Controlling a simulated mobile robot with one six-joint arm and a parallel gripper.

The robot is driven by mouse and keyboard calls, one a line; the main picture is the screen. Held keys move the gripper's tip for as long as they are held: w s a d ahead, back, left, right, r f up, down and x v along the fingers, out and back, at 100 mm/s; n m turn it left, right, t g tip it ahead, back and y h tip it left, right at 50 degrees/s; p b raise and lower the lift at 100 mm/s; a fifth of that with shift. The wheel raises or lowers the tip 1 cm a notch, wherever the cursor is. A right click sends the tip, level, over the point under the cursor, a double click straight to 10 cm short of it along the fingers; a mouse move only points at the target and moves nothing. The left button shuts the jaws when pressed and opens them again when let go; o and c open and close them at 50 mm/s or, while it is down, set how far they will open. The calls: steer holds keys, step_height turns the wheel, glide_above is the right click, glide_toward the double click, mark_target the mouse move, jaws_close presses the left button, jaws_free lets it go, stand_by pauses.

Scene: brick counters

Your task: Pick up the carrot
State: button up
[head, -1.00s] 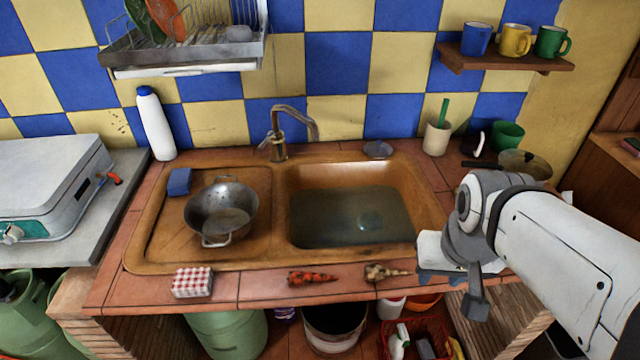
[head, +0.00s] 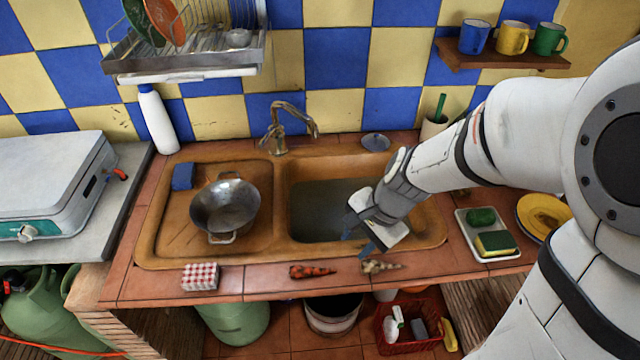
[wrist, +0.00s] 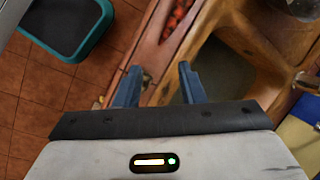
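The carrot (head: 312,271), orange-red and knobbly, lies on the tiled front ledge of the counter, before the sink. In the wrist view an orange-red piece at the top edge (wrist: 178,16) appears to be the carrot, partly cut off. My gripper (head: 359,239) is over the front right of the sink basin, to the right of the carrot and apart from it. Its two blue fingers also show in the wrist view (wrist: 158,80), spread with nothing between them.
A pale root (head: 380,266) lies right of the carrot, close below my gripper. A red-checked box (head: 200,277) stands left on the ledge. The sink (head: 437,232) holds water; a metal pan (head: 225,207) sits on its drainboard. A white tray (head: 462,225) with sponges is at right.

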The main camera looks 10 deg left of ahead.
mark_target(307, 268)
steer(key=a+f+m+p, duration=0.1)
steer(key=a+m, duration=0.1)
steer(key=a+f+m+p, duration=0.1)
steer(key=a+f+m, duration=0.1)
steer(key=w+a+f+m+g+p, duration=0.1)
steer(key=a+f+m, duration=0.1)
steer(key=a, duration=0.1)
steer(key=shift+a+f+m+p, duration=0.1)
steer(key=shift+f+m+p, duration=0.15)
steer(key=shift+m+p, duration=0.15)
steer(key=x, duration=0.4)
steer(key=b+x, duration=0.1)
steer(key=x, duration=0.3)
steer(key=shift+a+f, duration=0.15)
steer(key=shift+a, duration=0.15)
steer(key=shift+c, duration=0.3)
steer(key=shift+y, duration=0.3)
steer(key=c, duration=0.7)
